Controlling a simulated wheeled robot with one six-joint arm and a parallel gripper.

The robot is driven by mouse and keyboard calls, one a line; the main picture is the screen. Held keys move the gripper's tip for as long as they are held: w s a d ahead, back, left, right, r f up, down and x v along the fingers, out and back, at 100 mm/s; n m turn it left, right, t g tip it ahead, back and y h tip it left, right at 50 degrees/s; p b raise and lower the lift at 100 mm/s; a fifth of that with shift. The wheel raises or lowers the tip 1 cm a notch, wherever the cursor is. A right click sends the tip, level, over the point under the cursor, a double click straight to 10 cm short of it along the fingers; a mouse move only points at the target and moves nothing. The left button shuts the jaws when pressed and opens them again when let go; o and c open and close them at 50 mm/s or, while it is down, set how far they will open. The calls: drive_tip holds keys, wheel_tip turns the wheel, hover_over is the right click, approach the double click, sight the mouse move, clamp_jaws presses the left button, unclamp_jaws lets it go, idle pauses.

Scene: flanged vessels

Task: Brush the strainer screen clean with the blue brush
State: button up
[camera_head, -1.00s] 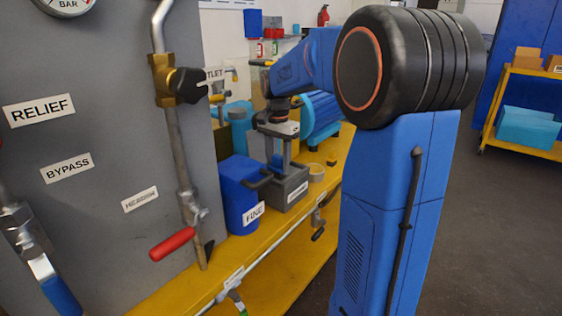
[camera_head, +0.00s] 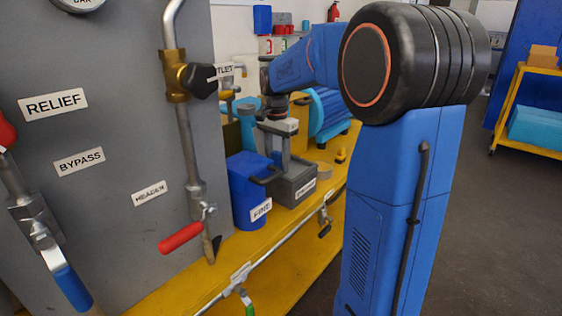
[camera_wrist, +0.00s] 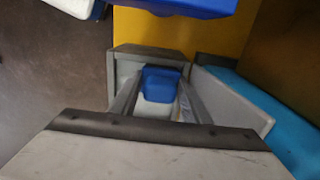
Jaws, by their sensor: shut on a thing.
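My gripper (camera_head: 282,168) points down at the grey labelled box (camera_head: 293,187) on the yellow bench. In the wrist view my gripper (camera_wrist: 160,100) is shut on a small blue block-like piece, apparently the blue brush (camera_wrist: 161,78). A pale part shows just below the blue piece. The grey box (camera_wrist: 150,49) is around or right behind the fingertips; I cannot tell how deep they reach. The brush's bristles are hidden. I cannot make out the strainer screen in either view.
A blue labelled bin (camera_head: 245,190) stands close to the left of the grey box. The grey panel (camera_head: 110,215) with pipes and a red-handled valve (camera_head: 181,237) rises at the left. A small yellow item (camera_head: 340,155) is on the bench. Open floor (camera_head: 480,230) lies at the right.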

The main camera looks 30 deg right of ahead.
drive_tip(key=shift+w+r, duration=0.1)
drive_tip(key=shift+w, duration=0.1)
drive_tip(key=shift+w+d, duration=0.2)
drive_tip(key=shift+d, duration=0.2)
drive_tip(key=shift+w+d, duration=0.35)
drive_tip(key=shift+d, duration=0.3)
drive_tip(key=shift+w+d, duration=0.3)
drive_tip(key=shift+d, duration=0.35)
drive_tip(key=shift+d, duration=0.1)
drive_tip(key=shift+w+d+r, duration=0.1)
drive_tip(key=shift+w+d, duration=0.15)
drive_tip(key=shift+d, duration=0.35)
drive_tip(key=shift+w+d+f, duration=0.1)
drive_tip(key=shift+w+d, duration=0.1)
drive_tip(key=shift+d, duration=0.4)
drive_tip(key=shift+w+d+r, duration=0.1)
drive_tip(key=shift+w+d, duration=0.15)
drive_tip(key=shift+d, duration=0.35)
drive_tip(key=shift+a, duration=0.1)
